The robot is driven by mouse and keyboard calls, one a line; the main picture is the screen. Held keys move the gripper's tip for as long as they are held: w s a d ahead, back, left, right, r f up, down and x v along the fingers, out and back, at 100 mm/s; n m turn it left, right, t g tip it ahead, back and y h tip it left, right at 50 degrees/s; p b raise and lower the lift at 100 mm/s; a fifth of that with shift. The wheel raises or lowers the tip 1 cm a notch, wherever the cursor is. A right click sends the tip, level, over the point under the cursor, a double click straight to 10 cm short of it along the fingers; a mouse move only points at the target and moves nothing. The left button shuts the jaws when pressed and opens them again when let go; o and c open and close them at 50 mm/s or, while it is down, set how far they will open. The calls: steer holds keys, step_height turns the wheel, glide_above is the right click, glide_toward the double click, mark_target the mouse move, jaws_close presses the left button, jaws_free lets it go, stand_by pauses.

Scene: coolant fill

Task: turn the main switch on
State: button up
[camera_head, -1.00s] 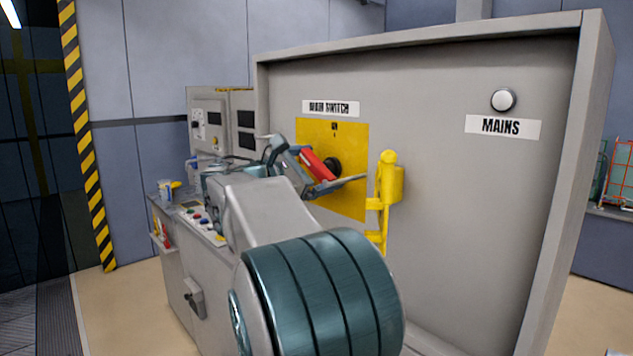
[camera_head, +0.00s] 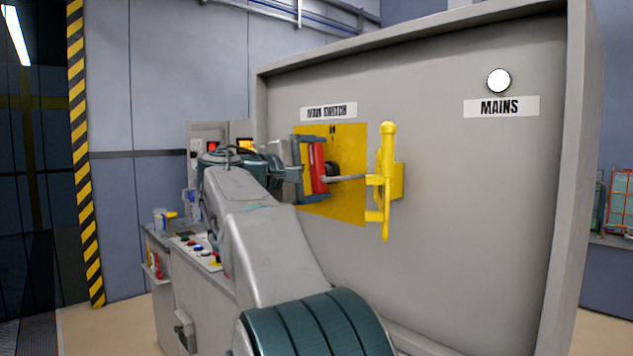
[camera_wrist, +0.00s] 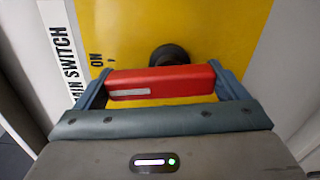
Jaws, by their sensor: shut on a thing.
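The main switch has a red handle (camera_head: 318,168) on a dark round hub (camera_head: 333,169), in front of a yellow plate (camera_head: 345,205). The handle stands upright in the head view, below the MAIN SWITCH label (camera_head: 328,111). My gripper (camera_head: 314,168) is shut on the red handle. In the wrist view the red handle (camera_wrist: 160,82) lies between my two fingers, with the hub (camera_wrist: 169,55) behind it and the ON mark (camera_wrist: 97,60) to the left. The MAINS lamp (camera_head: 499,81) is bright white.
A yellow bracket-like part (camera_head: 387,180) stands out from the panel just right of the plate. A grey cabinet with buttons (camera_head: 200,250) is at left, with lit red and orange displays (camera_head: 245,145) behind. The panel's right side is clear.

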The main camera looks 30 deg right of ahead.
steer(key=shift+f+m+b, duration=0.1)
steer(key=shift+m+b, duration=0.4)
steer(key=shift+m, duration=0.2)
steer(key=o, duration=0.7)
steer(key=shift+c, duration=0.2)
steer(key=s+a, duration=0.2)
steer(key=a, duration=1.1)
steer(key=shift+a+b, duration=0.3)
steer(key=shift+a, duration=0.05)
